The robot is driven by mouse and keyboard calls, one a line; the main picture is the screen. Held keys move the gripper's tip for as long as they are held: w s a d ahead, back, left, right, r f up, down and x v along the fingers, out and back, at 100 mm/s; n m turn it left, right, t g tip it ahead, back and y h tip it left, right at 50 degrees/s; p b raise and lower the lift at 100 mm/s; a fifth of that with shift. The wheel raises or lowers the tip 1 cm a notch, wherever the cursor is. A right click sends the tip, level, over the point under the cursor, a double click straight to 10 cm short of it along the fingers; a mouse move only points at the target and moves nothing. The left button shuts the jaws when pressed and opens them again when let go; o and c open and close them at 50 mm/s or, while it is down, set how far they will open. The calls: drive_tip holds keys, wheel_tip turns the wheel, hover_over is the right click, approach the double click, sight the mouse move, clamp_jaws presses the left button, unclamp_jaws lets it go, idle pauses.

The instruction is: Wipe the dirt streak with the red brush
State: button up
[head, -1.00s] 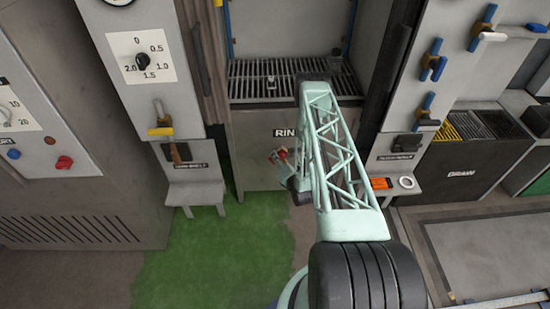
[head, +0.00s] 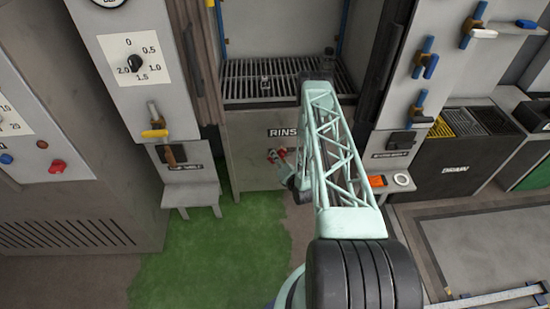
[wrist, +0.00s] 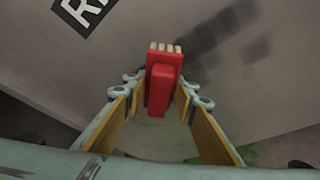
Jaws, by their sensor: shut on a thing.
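My gripper (wrist: 162,92) is shut on the red brush (wrist: 160,85), which sits between its two yellow-lined fingers in the wrist view. The brush's pale bristles (wrist: 165,47) point away from me, toward a grey panel. Dark blocky patches that look like the dirt streak (wrist: 212,35) run diagonally across that panel, above and right of the bristles. I cannot tell whether the bristles touch the panel. In the head view, a bit of red at the gripper (head: 275,156) shows before the panel under the rinse grate; my arm hides part of it.
A small grey shelf (head: 190,194) stands left of the rinse cabinet (head: 245,165). An orange item (head: 377,181) and a white ring (head: 402,179) lie on a ledge to the right. The drain cabinet (head: 460,168) is farther right. The green floor patch (head: 215,265) is clear.

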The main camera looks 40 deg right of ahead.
sight(291, 152)
drive_tip(key=shift+s+d, duration=0.5)
drive_tip(key=shift+d, duration=0.25)
drive_tip(key=shift+d, duration=0.1)
drive_tip(key=shift+s+d, duration=0.1)
drive_tip(key=shift+s, duration=0.05)
drive_tip(key=shift+s+d, duration=1.05)
drive_tip(key=shift+d, duration=0.05)
drive_tip(key=shift+s+d, duration=0.1)
drive_tip(key=shift+d, duration=0.05)
drive_tip(key=shift+s+d, duration=0.4)
drive_tip(key=shift+d, duration=0.25)
drive_tip(key=shift+s+d, duration=0.4)
drive_tip(key=shift+d, duration=0.25)
drive_tip(key=shift+d+r, duration=0.1)
drive_tip(key=shift+d, duration=0.05)
